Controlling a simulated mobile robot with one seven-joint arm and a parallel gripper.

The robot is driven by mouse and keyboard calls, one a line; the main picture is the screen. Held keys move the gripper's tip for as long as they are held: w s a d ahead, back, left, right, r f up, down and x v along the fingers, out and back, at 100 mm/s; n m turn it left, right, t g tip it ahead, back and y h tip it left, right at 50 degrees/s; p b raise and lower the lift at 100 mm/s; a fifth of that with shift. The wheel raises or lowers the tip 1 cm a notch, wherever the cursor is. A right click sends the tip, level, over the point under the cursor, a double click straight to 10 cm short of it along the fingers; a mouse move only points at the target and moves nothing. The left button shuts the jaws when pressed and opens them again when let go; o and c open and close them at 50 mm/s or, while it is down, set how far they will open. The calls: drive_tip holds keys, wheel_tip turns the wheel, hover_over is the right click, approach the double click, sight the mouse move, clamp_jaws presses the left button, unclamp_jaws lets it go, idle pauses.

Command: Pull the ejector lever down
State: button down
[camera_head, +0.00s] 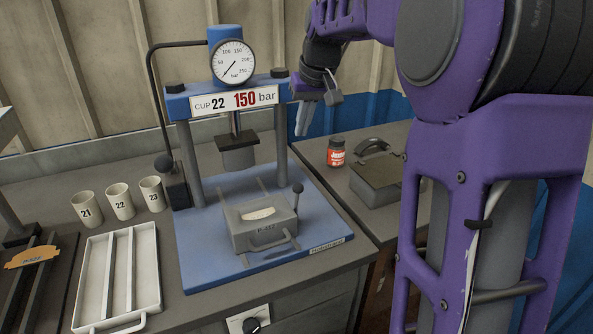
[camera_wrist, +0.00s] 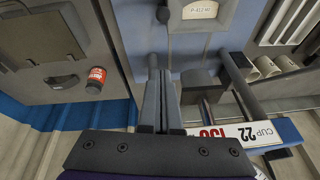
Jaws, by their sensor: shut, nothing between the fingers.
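A short upright lever with a dark ball knob (camera_head: 297,189) stands at the right side of the blue press base (camera_head: 200,270), next to the grey mould block. I take it for the ejector lever. Its knob (camera_wrist: 163,14) seems to show at the top of the wrist view. My gripper (camera_head: 301,131) is shut and empty, with its fingers pointing down. It is above and behind the lever, near the press's right upper corner, and apart from the lever. In the wrist view the closed fingers (camera_wrist: 160,74) lie together.
The press crossbeam (camera_head: 275,88) and ram (camera_head: 238,155) are close left of my gripper. The grey mould (camera_head: 262,236) sits on the base. A red jar (camera_head: 336,152) and grey box (camera_head: 380,178) stand right. Cups (camera_head: 120,201) and a white tray (camera_head: 118,285) are left.

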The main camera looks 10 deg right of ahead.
drive_tip(key=shift+f, duration=0.1)
wheel_tip(320, 180, down, 11)
drive_tip(key=a+b, duration=0.1)
drive_tip(key=shift+f+b, duration=0.2)
drive_tip(key=shift+b, duration=0.15)
drive_tip(key=shift+s, duration=0.1)
idle(0.6)
